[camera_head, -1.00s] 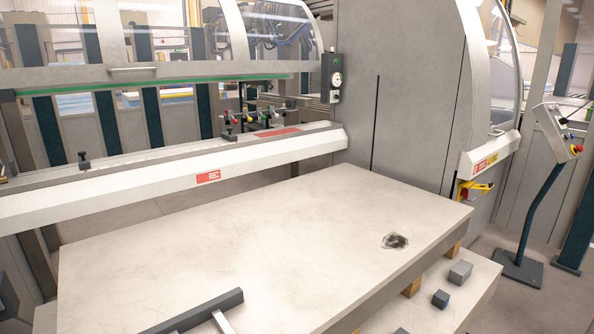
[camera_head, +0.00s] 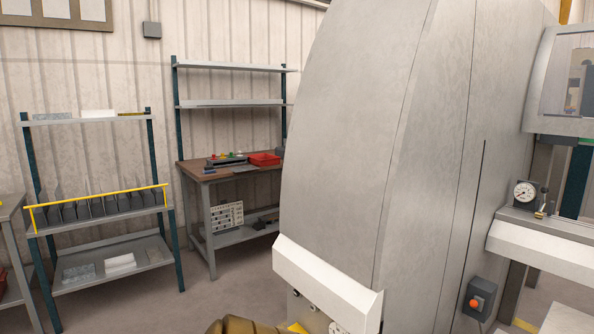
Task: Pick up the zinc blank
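I cannot tell for certain which piece is the zinc blank. Flat mottled grey pieces that could be zinc lie on the rack at the left: one on the lower shelf (camera_head: 79,272) and one on the top shelf (camera_head: 52,117). Beside each is a white piece, one low down (camera_head: 120,263) and one on top (camera_head: 98,113). They are small and far off. Neither of my grippers is in view.
The big grey machine housing (camera_head: 400,170) fills the middle and right. A box with an orange button (camera_head: 477,304) and a dial gauge (camera_head: 525,192) are at the right. A workbench (camera_head: 190,172) with a red tray (camera_head: 264,159) stands behind. Floor shows between rack and housing.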

